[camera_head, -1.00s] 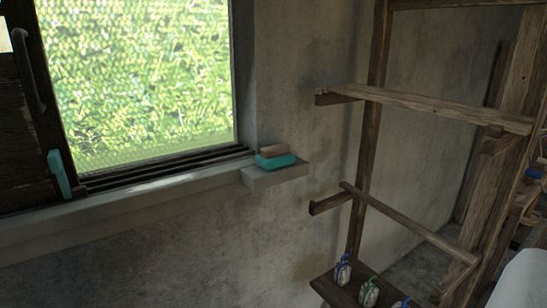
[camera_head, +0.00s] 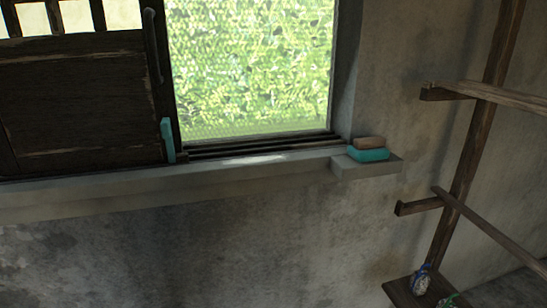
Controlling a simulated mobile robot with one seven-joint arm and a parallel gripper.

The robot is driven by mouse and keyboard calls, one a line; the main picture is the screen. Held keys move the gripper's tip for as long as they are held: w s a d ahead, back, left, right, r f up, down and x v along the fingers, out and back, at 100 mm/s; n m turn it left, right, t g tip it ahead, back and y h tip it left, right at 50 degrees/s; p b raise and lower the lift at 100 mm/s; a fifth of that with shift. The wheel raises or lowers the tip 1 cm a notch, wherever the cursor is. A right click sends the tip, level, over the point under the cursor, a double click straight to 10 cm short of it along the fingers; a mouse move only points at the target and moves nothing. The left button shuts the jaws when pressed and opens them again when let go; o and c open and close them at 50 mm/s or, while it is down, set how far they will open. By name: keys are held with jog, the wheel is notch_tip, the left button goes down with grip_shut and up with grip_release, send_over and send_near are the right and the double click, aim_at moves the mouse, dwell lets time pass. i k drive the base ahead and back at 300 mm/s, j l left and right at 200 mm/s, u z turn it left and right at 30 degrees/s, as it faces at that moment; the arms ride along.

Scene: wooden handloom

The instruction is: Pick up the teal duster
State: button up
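A teal duster (camera_head: 368,155) with a brown top (camera_head: 369,142) lies on a small grey ledge (camera_head: 366,169) at the right end of the window sill. A second teal piece (camera_head: 168,140) stands upright against the dark sliding panel, at the left edge of the window opening. My gripper is not in view.
The grey sill (camera_head: 180,183) runs along the wall under the window (camera_head: 250,70). A dark wooden panel (camera_head: 75,100) with a handle covers the left side. The wooden loom frame (camera_head: 480,130) stands at the right, with small shuttle-like items (camera_head: 421,281) on its low shelf.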

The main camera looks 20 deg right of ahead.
aim_at(370, 149)
jog(key=i+z, duration=0.3)
jog(key=z, duration=0.15)
jog(key=i+z, duration=0.3)
jog(key=z, duration=0.2)
jog(key=i+j+z, duration=0.2)
jog(key=z, duration=0.25)
jog(key=i, duration=0.05)
